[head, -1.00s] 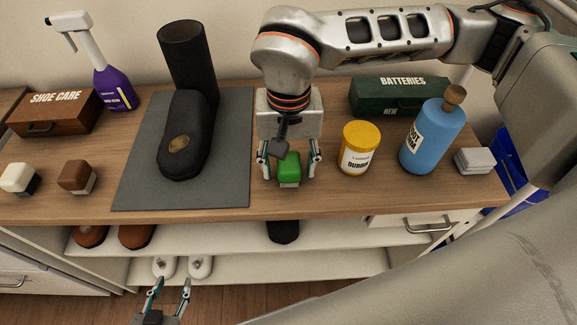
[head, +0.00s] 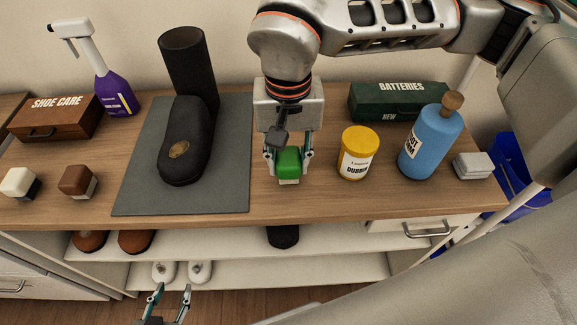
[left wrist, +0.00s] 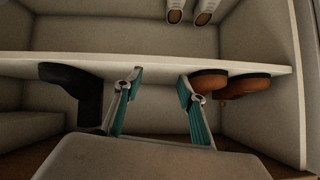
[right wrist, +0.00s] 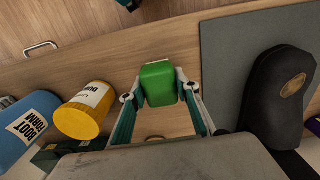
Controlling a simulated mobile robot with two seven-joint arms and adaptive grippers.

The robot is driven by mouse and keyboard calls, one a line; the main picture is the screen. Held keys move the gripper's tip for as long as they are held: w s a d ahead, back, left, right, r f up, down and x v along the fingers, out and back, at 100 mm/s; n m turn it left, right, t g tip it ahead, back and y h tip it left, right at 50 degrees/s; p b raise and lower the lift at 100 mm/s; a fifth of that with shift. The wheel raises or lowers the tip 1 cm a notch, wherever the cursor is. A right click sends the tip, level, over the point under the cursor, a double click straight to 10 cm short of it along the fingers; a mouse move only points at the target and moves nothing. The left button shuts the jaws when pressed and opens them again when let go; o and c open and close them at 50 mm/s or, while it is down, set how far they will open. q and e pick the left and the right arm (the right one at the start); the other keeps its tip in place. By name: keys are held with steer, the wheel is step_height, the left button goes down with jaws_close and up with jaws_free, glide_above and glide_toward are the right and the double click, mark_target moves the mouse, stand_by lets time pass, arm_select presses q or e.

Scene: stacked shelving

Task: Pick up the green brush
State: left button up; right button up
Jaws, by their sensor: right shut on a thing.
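The green brush (head: 289,162) is a small block with a green top and a pale underside, on the wooden counter to the right of the grey mat. My right gripper (head: 289,158) is over it from above, with a finger on each side, shut on it. The right wrist view shows the green brush (right wrist: 158,84) between the two fingertips. I cannot tell whether it is lifted off the counter. My left gripper (head: 170,290) is open and empty, low in front of the shelves; it also shows in the left wrist view (left wrist: 158,82).
The yellow tin (head: 358,155) and blue bottle (head: 430,145) stand right of the brush. The grey mat (head: 235,190) with a black boot (head: 186,140) lies left. White and brown brushes (head: 78,180) sit further left. A green batteries box (head: 398,103) is behind.

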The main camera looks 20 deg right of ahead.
step_height(320, 180, up, 12)
steer(key=p, duration=0.1)
step_height(320, 180, up, 5)
glide_above(288, 156)
arm_select(q)
steer(key=shift+s+d+r, duration=0.2)
steer(key=shift+s+r, duration=0.1)
steer(key=shift+s, duration=0.05)
steer(key=shift+w+r, duration=0.1)
